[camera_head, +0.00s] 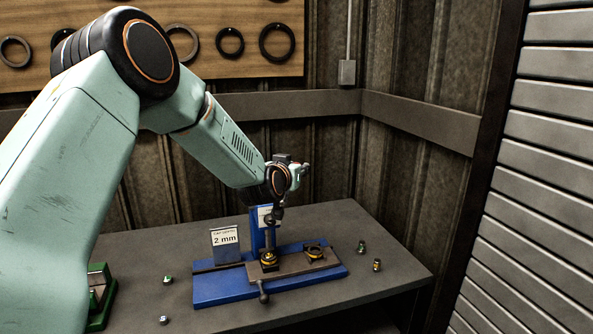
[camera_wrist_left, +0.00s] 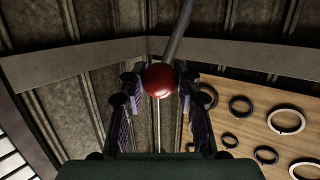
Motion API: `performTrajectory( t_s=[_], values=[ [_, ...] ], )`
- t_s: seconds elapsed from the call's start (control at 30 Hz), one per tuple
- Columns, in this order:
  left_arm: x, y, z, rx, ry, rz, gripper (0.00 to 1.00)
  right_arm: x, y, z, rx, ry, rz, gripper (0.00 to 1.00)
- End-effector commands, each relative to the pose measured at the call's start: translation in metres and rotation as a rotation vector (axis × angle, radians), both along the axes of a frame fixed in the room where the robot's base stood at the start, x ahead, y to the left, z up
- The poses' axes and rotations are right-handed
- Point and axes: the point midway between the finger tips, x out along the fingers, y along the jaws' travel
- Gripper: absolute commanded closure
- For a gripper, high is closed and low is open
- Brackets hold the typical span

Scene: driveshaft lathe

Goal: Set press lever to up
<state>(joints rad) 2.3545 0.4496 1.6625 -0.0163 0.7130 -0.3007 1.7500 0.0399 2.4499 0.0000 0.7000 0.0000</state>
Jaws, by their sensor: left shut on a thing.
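The blue press (camera_head: 257,238) stands on the bench, with a blue base and a grey slide plate in front. Its lever is hidden behind my left arm in the head view. In the left wrist view the press lever shows as a grey rod with a red ball knob (camera_wrist_left: 159,80). The rod runs up and slightly right from the knob. My left gripper (camera_head: 302,172) is at the top of the press. In the left wrist view my left gripper (camera_wrist_left: 159,98) has its fingers on both sides of the knob, shut on it. My right gripper is out of view.
A sign reading 2 mm (camera_head: 225,240) stands left of the press. Small metal parts (camera_head: 377,265) lie loose on the grey bench (camera_head: 400,286). A green fixture (camera_head: 101,290) is at the bench's left. A ring board (camera_head: 235,70) hangs on the back wall.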

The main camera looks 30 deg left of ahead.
Motion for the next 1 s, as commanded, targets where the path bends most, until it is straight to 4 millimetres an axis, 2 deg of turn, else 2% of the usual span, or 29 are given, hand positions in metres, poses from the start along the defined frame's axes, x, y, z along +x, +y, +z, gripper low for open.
performTrajectory(
  t_s=[0.3,0.33,0.6,1.0],
  values=[
    [0.0009,0.0017,0.0026,0.002,-0.008,0.003,1.0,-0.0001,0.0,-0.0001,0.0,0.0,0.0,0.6],
    [0.0009,0.0017,0.0026,0.001,-0.007,0.003,0.68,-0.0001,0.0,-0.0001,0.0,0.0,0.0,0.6],
    [0.0004,0.0011,0.0009,-0.001,-0.003,0.002,0.45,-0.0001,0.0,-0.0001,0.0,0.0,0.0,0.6],
    [-0.0045,0.0,0.0016,-0.002,-0.002,0.003,0.45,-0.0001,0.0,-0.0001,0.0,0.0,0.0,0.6]
  ],
)
